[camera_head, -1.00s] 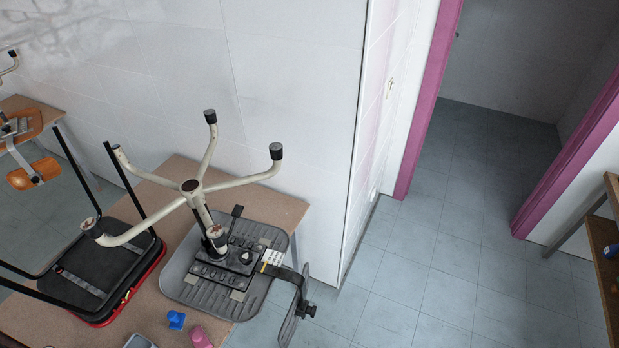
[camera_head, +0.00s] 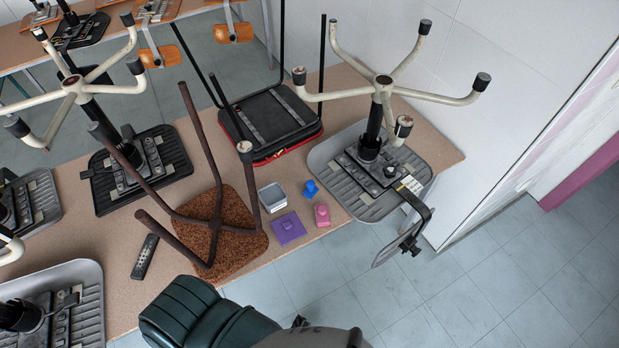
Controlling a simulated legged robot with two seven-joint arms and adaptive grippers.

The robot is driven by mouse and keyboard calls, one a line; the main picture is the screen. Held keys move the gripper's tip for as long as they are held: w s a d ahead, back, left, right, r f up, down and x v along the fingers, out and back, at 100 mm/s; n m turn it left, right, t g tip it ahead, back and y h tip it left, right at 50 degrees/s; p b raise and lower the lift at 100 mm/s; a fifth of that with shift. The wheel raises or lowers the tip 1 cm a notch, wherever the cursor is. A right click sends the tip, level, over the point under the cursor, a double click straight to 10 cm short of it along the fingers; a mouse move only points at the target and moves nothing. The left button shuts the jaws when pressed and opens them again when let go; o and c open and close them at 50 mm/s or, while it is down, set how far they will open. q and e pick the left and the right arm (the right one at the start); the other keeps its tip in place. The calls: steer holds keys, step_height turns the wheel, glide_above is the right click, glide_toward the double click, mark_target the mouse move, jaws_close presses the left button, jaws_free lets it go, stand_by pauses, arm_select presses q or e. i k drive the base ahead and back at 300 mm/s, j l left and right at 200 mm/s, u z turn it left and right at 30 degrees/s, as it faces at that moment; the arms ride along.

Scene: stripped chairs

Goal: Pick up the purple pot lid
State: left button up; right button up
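The purple pot lid (camera_head: 287,228) is a flat square with a small raised knob. It lies on the brown tabletop (camera_head: 350,90) near the front edge, just right of a brown cork-like seat. A small grey square pot (camera_head: 272,197) stands just behind it, seemingly open at the top. No gripper shows in the camera_head view, so I cannot tell whether either is open or shut.
A blue object (camera_head: 310,188) and a pink object (camera_head: 321,214) sit right of the lid. A black remote (camera_head: 145,257) lies left. Upturned chairs with raised legs crowd the table. A dark green ribbed object (camera_head: 200,312) is in front. Floor (camera_head: 400,300) is clear at right.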

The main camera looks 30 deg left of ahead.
mark_target(288, 228)
steer(key=u, duration=1.35)
